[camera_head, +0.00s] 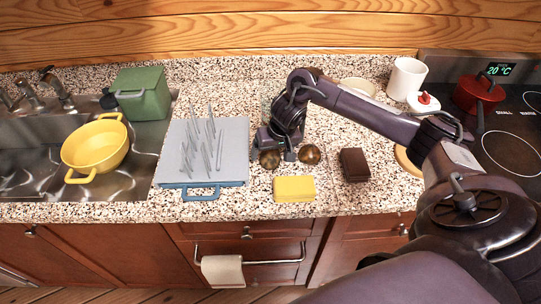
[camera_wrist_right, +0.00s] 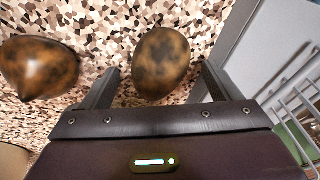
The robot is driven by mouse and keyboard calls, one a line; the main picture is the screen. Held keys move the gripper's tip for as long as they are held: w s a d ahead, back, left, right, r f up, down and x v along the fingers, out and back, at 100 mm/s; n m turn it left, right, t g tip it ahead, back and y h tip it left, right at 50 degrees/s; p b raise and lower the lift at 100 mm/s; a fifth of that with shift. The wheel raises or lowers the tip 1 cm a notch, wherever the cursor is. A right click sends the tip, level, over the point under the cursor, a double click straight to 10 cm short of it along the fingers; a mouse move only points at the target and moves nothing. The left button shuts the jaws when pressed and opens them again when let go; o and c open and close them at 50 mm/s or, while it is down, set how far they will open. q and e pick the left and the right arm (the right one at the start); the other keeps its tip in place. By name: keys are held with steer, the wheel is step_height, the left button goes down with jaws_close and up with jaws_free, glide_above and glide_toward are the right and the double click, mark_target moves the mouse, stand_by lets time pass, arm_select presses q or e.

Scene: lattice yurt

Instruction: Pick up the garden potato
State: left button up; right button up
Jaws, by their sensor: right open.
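Two brown, dark-mottled, rounded things lie side by side on the speckled counter; I cannot tell for sure which is the garden potato. The left one (camera_head: 270,159) is at my right gripper (camera_head: 277,153). In the right wrist view this one (camera_wrist_right: 161,58) is smooth and oval, lying between the two open fingers (camera_wrist_right: 158,75), with a gap on each side. The other one (camera_head: 310,154) lies just to the right, outside the fingers; in the wrist view it (camera_wrist_right: 38,68) shows a pointed end. My left gripper is not in view.
A grey drying rack with upright prongs (camera_head: 232,140) stands close left. A yellow block (camera_head: 294,188) lies in front, a dark brown block (camera_head: 354,165) to the right. Farther off are a yellow pot (camera_head: 95,148) in the sink, a white canister (camera_head: 407,78) and a red pot (camera_head: 477,94).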

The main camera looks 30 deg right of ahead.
steer(key=shift+c, duration=0.2)
steer(key=c, duration=1.1)
steer(key=shift+r, duration=0.1)
